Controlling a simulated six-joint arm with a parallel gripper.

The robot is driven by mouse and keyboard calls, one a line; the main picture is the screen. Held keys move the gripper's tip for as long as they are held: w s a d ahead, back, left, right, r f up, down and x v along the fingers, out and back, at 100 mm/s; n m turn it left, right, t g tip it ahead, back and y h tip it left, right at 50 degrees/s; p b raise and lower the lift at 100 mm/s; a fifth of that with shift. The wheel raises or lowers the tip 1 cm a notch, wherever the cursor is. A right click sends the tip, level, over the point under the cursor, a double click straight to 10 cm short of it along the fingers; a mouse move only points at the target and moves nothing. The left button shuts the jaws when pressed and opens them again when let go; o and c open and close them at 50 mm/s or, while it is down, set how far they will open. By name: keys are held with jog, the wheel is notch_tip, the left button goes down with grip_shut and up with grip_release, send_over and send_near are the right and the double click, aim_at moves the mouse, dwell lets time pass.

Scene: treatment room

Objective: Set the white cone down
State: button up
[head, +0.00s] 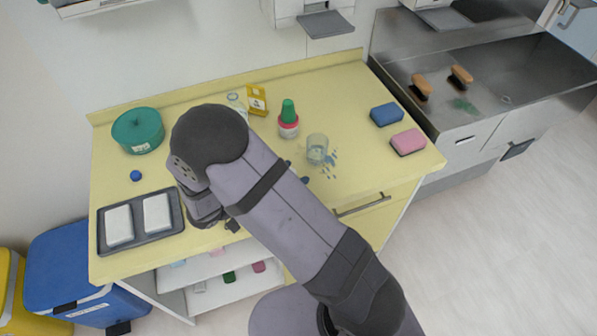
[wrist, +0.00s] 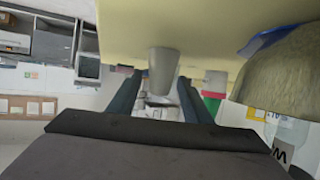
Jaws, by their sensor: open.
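In the wrist view, which shows the room upside down, a pale grey, tapered shape (wrist: 163,70), which I take for the white cone in shade, stands with its wide end on the yellow tabletop. My gripper (wrist: 160,82) is open, one dark finger on each side of it with gaps between. In the head view my arm hides the cone and most of the gripper. A green cone (head: 288,108) tops a stack with red and whitish parts below, farther back; the stack also shows at right in the wrist view (wrist: 212,97).
A clear glass (head: 317,149) stands near blue spots, right of my arm. Blue (head: 386,115) and pink (head: 408,142) sponges lie at right. A teal round tin (head: 138,131), a blue ball (head: 135,176) and a dark tray (head: 111,246) with two white blocks are at left.

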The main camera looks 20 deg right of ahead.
jog(key=b+v, duration=0.1)
jog(key=v, duration=0.7)
jog(key=shift+d+r, duration=0.1)
jog(key=shift+w+d+r, duration=0.1)
jog(key=shift+r, duration=0.2)
jog(key=w+r+n+t+y+p, duration=0.2)
jog(key=w+r+n+t+y, duration=0.25)
jog(key=w+y, duration=0.65)
jog(key=s+f+n+g+y, duration=0.1)
jog(key=s+n+g, duration=0.1)
jog(key=s, duration=0.3)
jog(key=s+d+f+n+g+y+b, duration=0.1)
jog(key=s+f+n+g, duration=0.1)
jog(key=s, duration=0.3)
jog(key=s+f+n+g, duration=0.1)
jog(key=s+n+g, duration=0.1)
jog(key=s, duration=0.3)
jog(key=shift+s+d+f+n+y, duration=0.15)
jog(key=shift+f+n+y, duration=0.25)
jog(key=shift+n, duration=0.05)
jog(key=s+d+f+n+g+h+b, duration=0.1)
jog(key=s+d+n+g, duration=0.1)
jog(key=s, duration=0.6)
jog(key=shift+s+d+f+g, duration=0.3)
jog(key=shift+s+d+g, duration=0.1)
jog(key=shift+d+g, duration=0.35)
